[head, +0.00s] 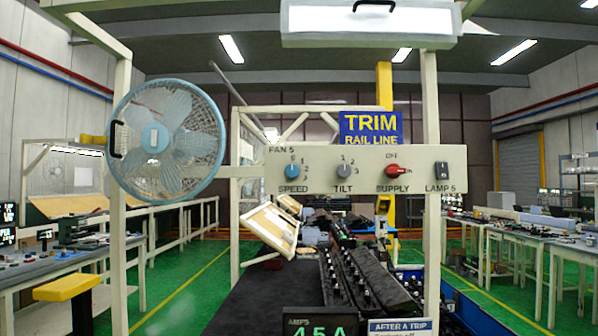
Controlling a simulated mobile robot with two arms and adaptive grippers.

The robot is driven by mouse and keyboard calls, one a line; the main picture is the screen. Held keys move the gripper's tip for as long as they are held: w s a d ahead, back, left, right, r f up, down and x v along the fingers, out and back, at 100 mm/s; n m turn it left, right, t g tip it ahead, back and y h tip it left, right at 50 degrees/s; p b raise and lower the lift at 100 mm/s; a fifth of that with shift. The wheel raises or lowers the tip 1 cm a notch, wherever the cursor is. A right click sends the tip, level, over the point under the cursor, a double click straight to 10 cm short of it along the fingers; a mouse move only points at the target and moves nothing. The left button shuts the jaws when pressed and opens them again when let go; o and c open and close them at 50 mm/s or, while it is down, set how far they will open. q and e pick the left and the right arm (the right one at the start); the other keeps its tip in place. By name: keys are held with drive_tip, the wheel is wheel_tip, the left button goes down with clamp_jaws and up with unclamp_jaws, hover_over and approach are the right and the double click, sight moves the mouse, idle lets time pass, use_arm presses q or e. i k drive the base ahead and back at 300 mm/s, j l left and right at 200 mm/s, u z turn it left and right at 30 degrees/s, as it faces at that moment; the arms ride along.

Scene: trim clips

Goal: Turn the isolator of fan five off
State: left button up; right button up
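A cream control panel (353,184) marked FAN 5 spans the middle of the head view. Its red rotary isolator (393,171), labelled SUPPLY, has OFF above it and ON to its right. Its handle appears to lie sideways, toward ON. To its left are a blue SPEED knob (292,171) and a grey TILT knob (344,171). A black LAMP 5 switch (441,172) is at the right end. The light-blue caged fan (168,138) hangs left of the panel. Neither of my grippers is in view.
Cream posts (430,210) frame the station. Below the panel, an amps display (320,323) reads about 4.5 A beside an AFTER A TRIP sign (400,327). A dark bench (262,299) carries black clips. A white lamp housing (370,27) hangs above. Space before the panel looks clear.

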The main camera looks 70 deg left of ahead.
sight(392, 171)
drive_tip(key=u, duration=1.95)
drive_tip(key=i+j+u, duration=0.15)
drive_tip(key=j, duration=0.25)
drive_tip(key=i+j+u, duration=0.15)
drive_tip(key=j, duration=0.3)
